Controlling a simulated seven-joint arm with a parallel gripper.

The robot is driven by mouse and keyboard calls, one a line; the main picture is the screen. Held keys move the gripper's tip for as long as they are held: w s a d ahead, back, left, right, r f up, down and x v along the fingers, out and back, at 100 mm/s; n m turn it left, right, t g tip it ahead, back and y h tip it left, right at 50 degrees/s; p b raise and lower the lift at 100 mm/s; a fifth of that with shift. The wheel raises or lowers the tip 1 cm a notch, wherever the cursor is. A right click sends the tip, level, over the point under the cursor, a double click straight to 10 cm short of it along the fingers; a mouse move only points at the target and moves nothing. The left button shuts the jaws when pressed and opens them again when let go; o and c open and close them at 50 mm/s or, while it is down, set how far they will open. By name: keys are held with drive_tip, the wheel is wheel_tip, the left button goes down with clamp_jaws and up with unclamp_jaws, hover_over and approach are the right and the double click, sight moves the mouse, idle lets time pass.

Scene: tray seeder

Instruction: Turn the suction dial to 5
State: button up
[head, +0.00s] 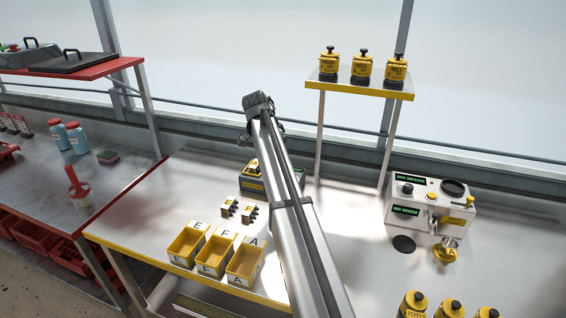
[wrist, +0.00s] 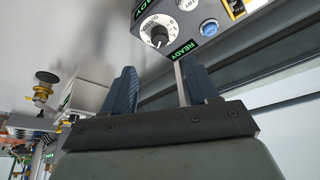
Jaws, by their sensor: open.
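The dial (wrist: 159,34) shows at the top of the wrist view, with a dark knob on a round white face on a pale panel. Its marks are too small to read, so I cannot tell its setting. A green READY display (wrist: 181,51) and a blue button (wrist: 208,27) are beside it. My gripper (wrist: 160,82) is open, with its two blue-grey fingers apart and nothing seen held. The dial appears beyond the fingertips, apart from them. In the head view my arm partly hides a dark box (head: 260,184) at the table's back; my fingers cannot be made out there.
Yellow bins (head: 187,244) stand left of my arm, with small blocks (head: 229,206) behind them. A white machine (head: 430,203) with displays stands at right. A raised shelf (head: 358,86) holds several yellow canisters. More canisters (head: 448,308) stand front right. Some table between is clear.

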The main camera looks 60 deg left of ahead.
drive_tip(key=shift+v, duration=1.4)
